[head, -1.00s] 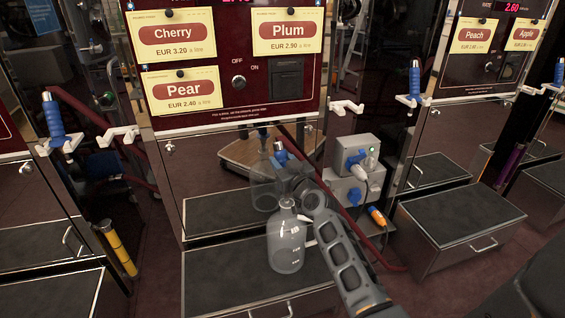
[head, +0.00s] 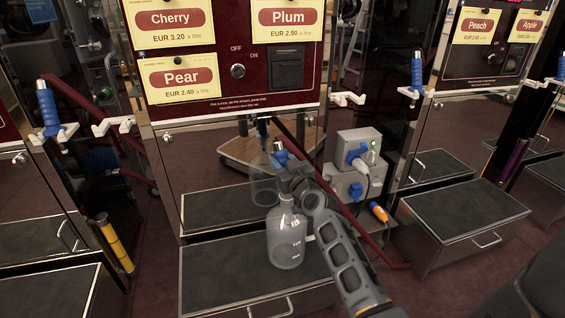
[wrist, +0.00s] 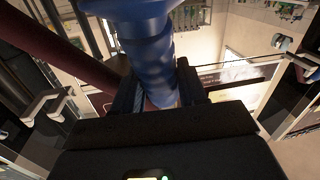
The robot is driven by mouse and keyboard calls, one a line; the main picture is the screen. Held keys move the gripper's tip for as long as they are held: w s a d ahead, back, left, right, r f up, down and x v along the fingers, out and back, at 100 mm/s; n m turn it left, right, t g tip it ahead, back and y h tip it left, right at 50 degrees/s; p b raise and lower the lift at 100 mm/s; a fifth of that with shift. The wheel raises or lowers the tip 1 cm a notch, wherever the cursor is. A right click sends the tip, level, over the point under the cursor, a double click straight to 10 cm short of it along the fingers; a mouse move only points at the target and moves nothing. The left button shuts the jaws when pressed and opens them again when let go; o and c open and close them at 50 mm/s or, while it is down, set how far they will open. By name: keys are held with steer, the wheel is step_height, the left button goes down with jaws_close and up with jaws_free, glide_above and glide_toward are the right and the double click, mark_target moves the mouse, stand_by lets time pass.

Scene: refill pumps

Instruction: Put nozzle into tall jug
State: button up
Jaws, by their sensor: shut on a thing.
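The clear tall jug (head: 286,244) stands upright on the dark-topped step in front of the middle pump. My gripper (head: 288,178) is at the jug's mouth and shut on the blue nozzle (head: 280,157). The nozzle's blue body shows large between the fingers in the wrist view (wrist: 150,55).
The middle pump (head: 215,115) has a mirror-like lower front, with a jug reflection behind the jug. Empty white holders (head: 347,99) flank it. Grey socket boxes (head: 356,152) stand right. Other blue nozzles (head: 47,108) hang on neighbouring pumps.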

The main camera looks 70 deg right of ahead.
steer(key=shift+f+b, duration=0.75)
steer(key=shift+f, duration=0.05)
steer(key=o, duration=0.8)
steer(key=shift+r, duration=0.15)
steer(key=o, duration=0.4)
steer(key=shift+o, duration=0.2)
steer(key=shift+s+a, duration=0.1)
steer(key=v, duration=0.7)
steer(key=shift+s+a+p, duration=0.15)
steer(key=shift+s+p, duration=0.1)
steer(key=shift+p, duration=0.05)
